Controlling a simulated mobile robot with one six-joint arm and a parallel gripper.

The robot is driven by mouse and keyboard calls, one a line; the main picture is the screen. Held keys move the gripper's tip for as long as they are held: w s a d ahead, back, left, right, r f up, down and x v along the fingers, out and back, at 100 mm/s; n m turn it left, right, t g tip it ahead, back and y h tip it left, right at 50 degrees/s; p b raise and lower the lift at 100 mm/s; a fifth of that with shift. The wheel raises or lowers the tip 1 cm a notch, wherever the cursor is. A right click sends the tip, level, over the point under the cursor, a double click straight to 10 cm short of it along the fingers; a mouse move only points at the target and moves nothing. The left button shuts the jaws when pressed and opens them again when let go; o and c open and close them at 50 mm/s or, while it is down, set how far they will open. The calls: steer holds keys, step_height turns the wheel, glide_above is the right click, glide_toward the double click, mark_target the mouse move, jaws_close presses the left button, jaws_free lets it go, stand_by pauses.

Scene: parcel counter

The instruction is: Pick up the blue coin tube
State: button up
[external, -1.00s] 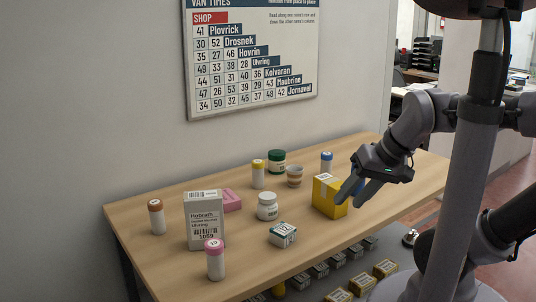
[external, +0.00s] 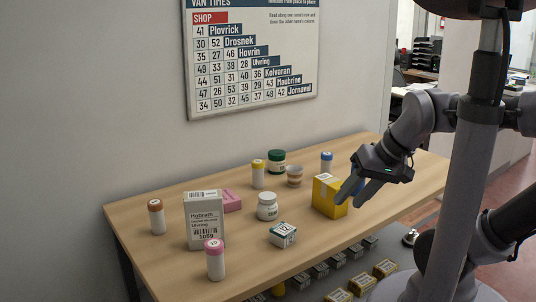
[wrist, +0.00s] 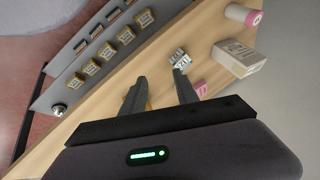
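A white coin tube with a blue cap (external: 326,163) stands upright near the back right of the table in the external view. I cannot make it out in the wrist view. My gripper (external: 356,198) is open over the right part of the table, to the right of the tube and nearer the camera. Its two fingers also show apart in the wrist view (wrist: 160,92), with nothing held between them. A small patch of blue shows behind the fingers in the external view; I cannot tell what it belongs to.
A yellow box (external: 326,196) is close beside my fingers. Other tubes have yellow (external: 258,175), brown (external: 157,217) and pink (external: 215,261) caps. The table's front right is clear.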

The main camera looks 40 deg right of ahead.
steer(key=shift+o, duration=0.4)
steer(key=o, duration=0.5)
steer(key=shift+c, duration=0.2)
steer(key=w+d+r+h+p, duration=0.1)
steer(key=w+d+r+p, duration=0.35)
steer(key=w+p, duration=0.2)
steer(key=w+d+r+h+p, duration=0.1)
steer(key=w+d+r+p, duration=0.2)
steer(key=w+r+p, duration=0.4)
steer(key=g+h+p, duration=0.1)
steer(key=p, duration=0.8)
glide_above(325, 165)
steer(key=s, duration=0.4)
step_height(325, 165, down, 8)
steer(key=shift+h, duration=0.3)
steer(key=b+x, duration=0.1)
steer(key=x, duration=0.5)
steer(key=b+x, duration=0.1)
steer(key=x, duration=0.4)
steer(key=s+b+x, duration=0.1)
steer(key=b+x, duration=0.1)
steer(key=x, duration=0.4)
steer(key=shift+w+a+f, duration=0.1)
steer(key=shift+w+f, duration=0.05)
steer(key=shift+f, duration=0.4)
